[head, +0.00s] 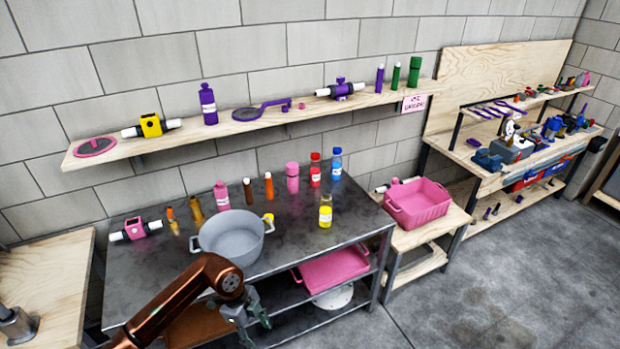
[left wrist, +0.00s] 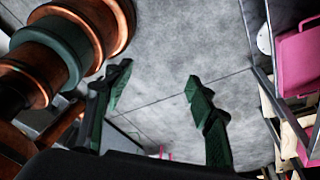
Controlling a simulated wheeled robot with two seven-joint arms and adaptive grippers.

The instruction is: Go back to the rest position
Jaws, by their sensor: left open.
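My left gripper (head: 252,322) is at the front edge of the dark metal table (head: 290,232), low in the head view, just below the grey pot. In the left wrist view the two green fingers of my left gripper (left wrist: 160,100) stand wide apart. Nothing is between them except the grey concrete floor (left wrist: 170,40) behind. My copper arm (head: 185,300) comes in from the lower left. My right gripper is not in either view.
A grey pot (head: 231,240) stands near the table's front edge, close to my arm. Several bottles and tubes stand behind it, with a yellow bottle (head: 325,211) to the right. A pink crate (head: 418,204) sits on a side bench. The floor (head: 520,275) at right is clear.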

